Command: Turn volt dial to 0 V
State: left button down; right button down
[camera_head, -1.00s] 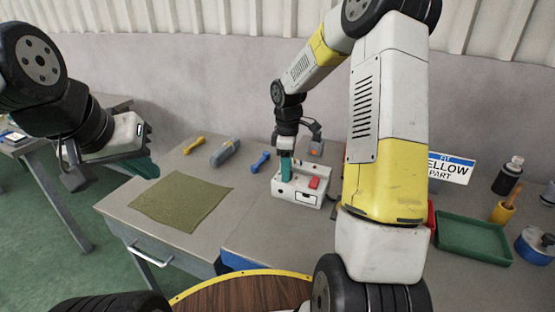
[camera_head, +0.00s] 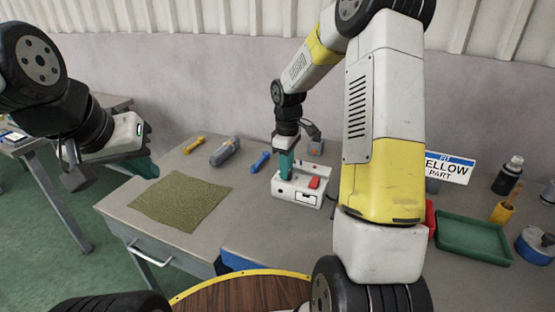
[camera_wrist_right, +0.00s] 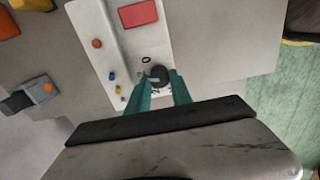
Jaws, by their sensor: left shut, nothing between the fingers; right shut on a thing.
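The white power box (camera_head: 297,188) stands on the workbench in the head view, with a red switch (camera_head: 314,183) on its top. In the right wrist view the box (camera_wrist_right: 113,52) shows a red switch (camera_wrist_right: 138,13), small coloured posts and a black dial (camera_wrist_right: 158,75) with a printed 0 beside it. My right gripper (camera_wrist_right: 164,90) points down at the box, its green fingers shut on the dial; it also shows in the head view (camera_head: 286,167). The dial's pointer cannot be read. My left gripper (camera_head: 146,168) is shut and empty, off the bench's left side.
A green cloth (camera_head: 180,203) lies on the bench at left. Yellow, grey and blue tools lie behind it. A green tray (camera_head: 473,238), a black bottle (camera_head: 508,176) and a sign (camera_head: 450,168) stand at right.

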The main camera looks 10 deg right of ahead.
jog(key=m, duration=0.4)
jog(key=shift+m, duration=0.3)
jog(key=m, duration=0.4)
jog(key=shift+w+d, duration=0.1)
dwell(0.4)
jog(key=c, duration=1.1)
grip_release()
jog(key=shift+c, duration=0.2)
jog(key=shift+r, duration=3.95)
